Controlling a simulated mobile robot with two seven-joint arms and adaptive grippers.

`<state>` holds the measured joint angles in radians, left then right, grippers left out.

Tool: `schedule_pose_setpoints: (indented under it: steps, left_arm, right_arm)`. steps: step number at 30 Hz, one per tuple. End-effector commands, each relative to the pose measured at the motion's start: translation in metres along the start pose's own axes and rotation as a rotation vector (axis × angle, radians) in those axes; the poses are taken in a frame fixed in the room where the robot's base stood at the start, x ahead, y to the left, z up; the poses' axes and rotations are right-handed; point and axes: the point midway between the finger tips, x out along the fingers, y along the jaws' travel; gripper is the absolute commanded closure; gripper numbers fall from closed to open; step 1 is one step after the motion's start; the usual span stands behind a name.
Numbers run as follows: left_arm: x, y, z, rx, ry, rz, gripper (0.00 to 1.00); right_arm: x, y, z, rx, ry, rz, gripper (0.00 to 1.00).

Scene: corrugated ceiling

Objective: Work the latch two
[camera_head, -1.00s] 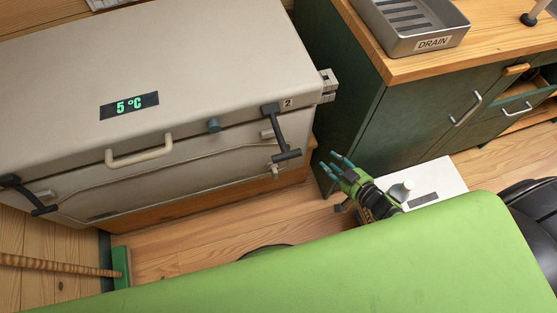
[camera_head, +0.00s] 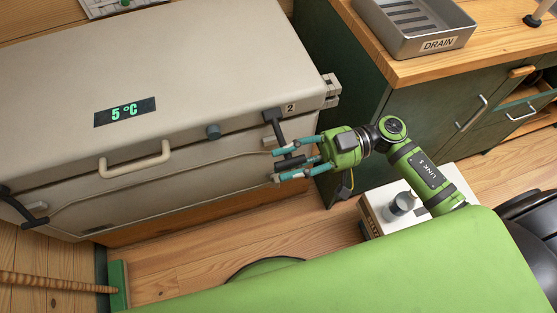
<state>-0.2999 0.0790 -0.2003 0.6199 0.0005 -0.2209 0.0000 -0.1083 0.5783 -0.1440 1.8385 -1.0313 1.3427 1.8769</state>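Latch two is a dark lever (camera_head: 273,121) on the front right of a beige chest (camera_head: 180,70), beside the label "2" on the lid. Its arm hangs down from the lid edge to a crossbar handle (camera_head: 290,162). My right gripper (camera_head: 279,164) reaches in from the right with its teal fingers spread, one above and one below the handle. The fingers look open; I cannot tell whether they touch the handle. The catch behind is partly hidden by the fingers. My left gripper does not show.
Another dark latch (camera_head: 24,208) is at the chest's left end. A beige lid handle (camera_head: 134,162) and a "5 °C" display (camera_head: 124,112) are on the chest. A green cabinet (camera_head: 400,130) with a drain tray (camera_head: 415,25) stands to the right. Wood floor (camera_head: 190,258) lies in front.

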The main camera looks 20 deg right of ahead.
Motion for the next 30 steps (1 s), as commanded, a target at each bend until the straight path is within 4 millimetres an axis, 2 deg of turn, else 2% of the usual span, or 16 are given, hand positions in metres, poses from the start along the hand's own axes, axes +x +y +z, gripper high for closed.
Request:
schedule_pose_setpoints:
  steps: [3, 6, 14, 15, 17, 30]
  left_arm:
    - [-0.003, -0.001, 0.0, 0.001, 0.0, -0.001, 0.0]
    - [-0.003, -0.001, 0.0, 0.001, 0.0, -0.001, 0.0]
    - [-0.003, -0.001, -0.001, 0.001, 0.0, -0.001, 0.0]
    - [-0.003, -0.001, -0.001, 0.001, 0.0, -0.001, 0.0]
    - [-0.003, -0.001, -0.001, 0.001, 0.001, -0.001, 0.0]
    - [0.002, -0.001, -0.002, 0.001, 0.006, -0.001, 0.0]
  right_arm:
    - [0.013, 0.0, -0.001, 0.0, 0.002, -0.001, 0.6]
    - [0.018, 0.0, -0.001, 0.0, 0.001, 0.0, 0.6]
    - [0.019, 0.0, 0.0, 0.0, 0.0, 0.001, 0.6]
    - [0.019, 0.0, 0.0, 0.0, 0.0, 0.001, 0.76]
    - [0.019, 0.0, 0.0, 0.0, 0.0, 0.001, 1.0]
    - [0.018, 0.006, 0.003, -0.01, 0.0, 0.0, 1.0]
